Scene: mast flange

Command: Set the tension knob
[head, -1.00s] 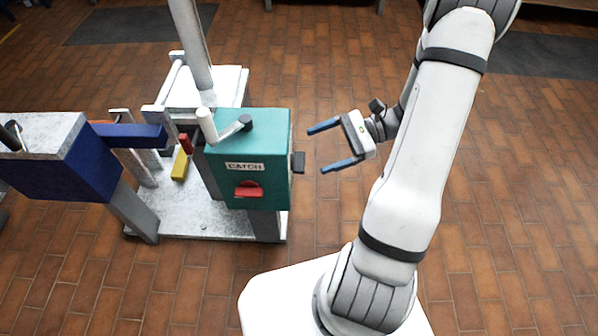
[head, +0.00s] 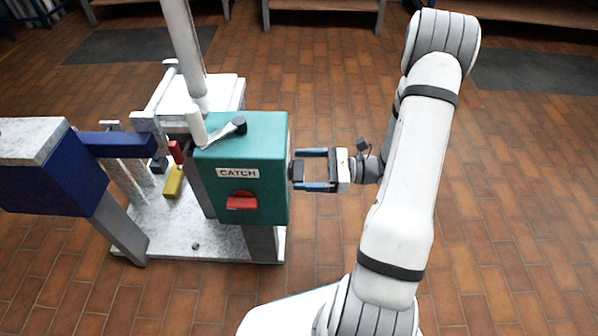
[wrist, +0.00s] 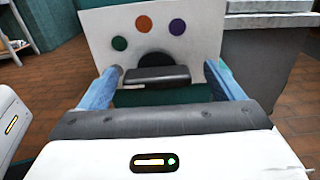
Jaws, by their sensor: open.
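The tension knob (head: 297,173) is a dark knob on the right side face of the teal box marked CATCH (head: 238,150). In the wrist view the knob (wrist: 157,77) is a dark bar lying level, with a black round base behind it. Behind it is a white plate (wrist: 212,35) with green, orange and purple dots. My gripper (head: 303,169) is open, its blue fingers pointing at the box. In the wrist view my gripper (wrist: 162,72) has one finger on each side of the bar, with gaps visible. The dots carry no readable marks.
A red switch (head: 242,201) is on the box front, and a grey-and-white lever (head: 222,132) on top. A blue arm (head: 120,144) and a pole (head: 186,50) stand to the left and behind. The tiled floor to the right is clear.

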